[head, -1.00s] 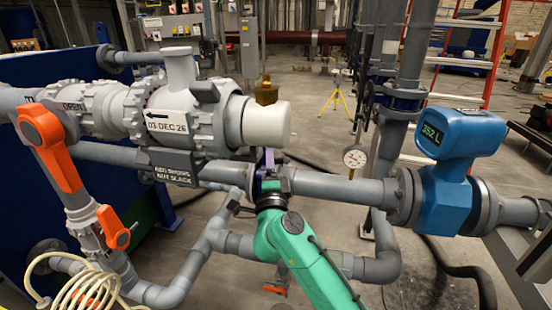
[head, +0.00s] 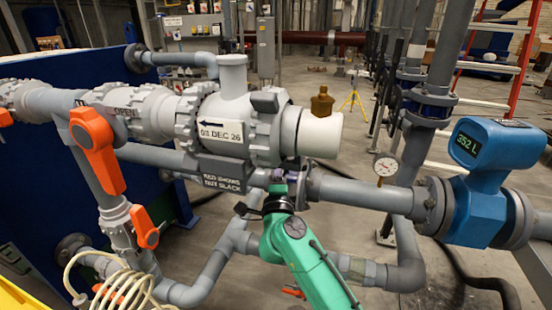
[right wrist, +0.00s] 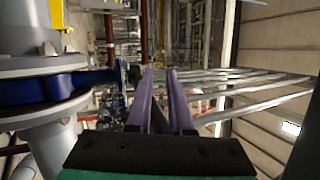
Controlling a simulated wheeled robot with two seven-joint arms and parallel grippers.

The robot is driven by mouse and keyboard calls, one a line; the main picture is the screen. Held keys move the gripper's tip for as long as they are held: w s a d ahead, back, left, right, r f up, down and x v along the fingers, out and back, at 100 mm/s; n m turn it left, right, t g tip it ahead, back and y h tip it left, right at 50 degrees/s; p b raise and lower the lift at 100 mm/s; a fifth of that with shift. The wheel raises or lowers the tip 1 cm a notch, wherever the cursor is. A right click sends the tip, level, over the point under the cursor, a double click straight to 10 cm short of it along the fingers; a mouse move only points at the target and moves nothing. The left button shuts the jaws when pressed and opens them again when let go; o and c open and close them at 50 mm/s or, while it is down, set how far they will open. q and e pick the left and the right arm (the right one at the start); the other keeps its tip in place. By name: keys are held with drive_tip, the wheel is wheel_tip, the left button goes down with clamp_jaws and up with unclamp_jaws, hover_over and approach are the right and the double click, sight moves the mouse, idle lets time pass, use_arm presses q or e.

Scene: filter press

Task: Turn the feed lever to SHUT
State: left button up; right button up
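A large orange lever (head: 98,152) hangs downward and slightly right from a grey valve in the head view. A tag reading OPEN (head: 127,110) is on the grey valve body right of its top. A smaller orange lever (head: 145,227) sits on the pipe below; I cannot read which lever is labelled feed. My right gripper (head: 279,178) is at the end of the green arm, in front of the grey pipe and well right of both levers. In the right wrist view my right gripper (right wrist: 160,82) has two purple fingers apart, with nothing between them. My left gripper is not in view.
A grey filter housing with a date tag (head: 222,131) stands above my right gripper. A blue flow meter (head: 480,180) reading 352 L and a dial gauge (head: 386,166) are at right. A coiled cream hose (head: 118,290) lies below the levers. Grey pipes crowd the area.

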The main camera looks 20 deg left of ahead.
drive_tip(key=o, duration=0.7)
drive_tip(key=p+v, duration=0.2)
drive_tip(key=v, duration=0.7)
